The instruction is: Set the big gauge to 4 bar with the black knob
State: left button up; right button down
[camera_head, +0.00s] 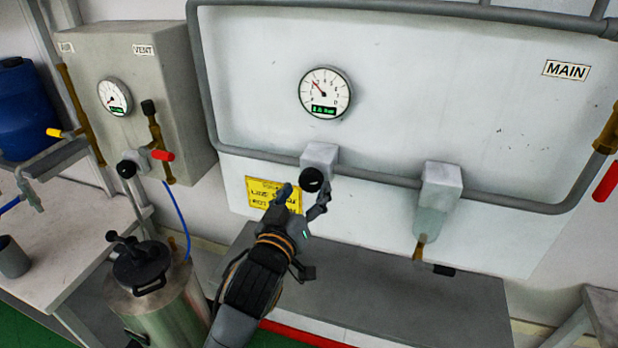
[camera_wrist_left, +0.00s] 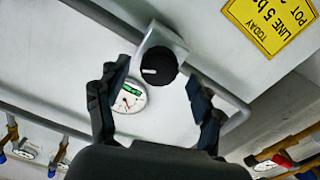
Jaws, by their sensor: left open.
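The big round gauge (camera_head: 325,93) is on the white panel in the head view. Its red needle points up and left; its green digital readout is too small to read surely. Below it, the black knob (camera_head: 312,179) sits on a grey block on the pipe. In the left wrist view the knob (camera_wrist_left: 160,68) shows a white mark pointing left. My left gripper (camera_head: 302,198) is open and empty just below the knob, with a finger to either side in the wrist view (camera_wrist_left: 158,77). Contact cannot be told. My right gripper is not in view.
A yellow note (camera_head: 272,194) is on the panel behind my left gripper. A second grey block with a nozzle (camera_head: 437,205) is to the right. A grey box with a small gauge (camera_head: 114,97) and a steel pot (camera_head: 165,300) are to the left.

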aim_at(309, 185)
pick_arm(q)
jog(key=x, duration=0.2)
jog(key=shift+w+d, duration=0.15)
jog(key=shift+w, duration=0.35)
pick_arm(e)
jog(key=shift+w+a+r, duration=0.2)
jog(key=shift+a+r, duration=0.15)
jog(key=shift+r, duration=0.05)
pick_arm(q)
jog(key=c, duration=1.2)
jog(key=shift+o, duration=0.2)
jog(key=shift+p, duration=0.3)
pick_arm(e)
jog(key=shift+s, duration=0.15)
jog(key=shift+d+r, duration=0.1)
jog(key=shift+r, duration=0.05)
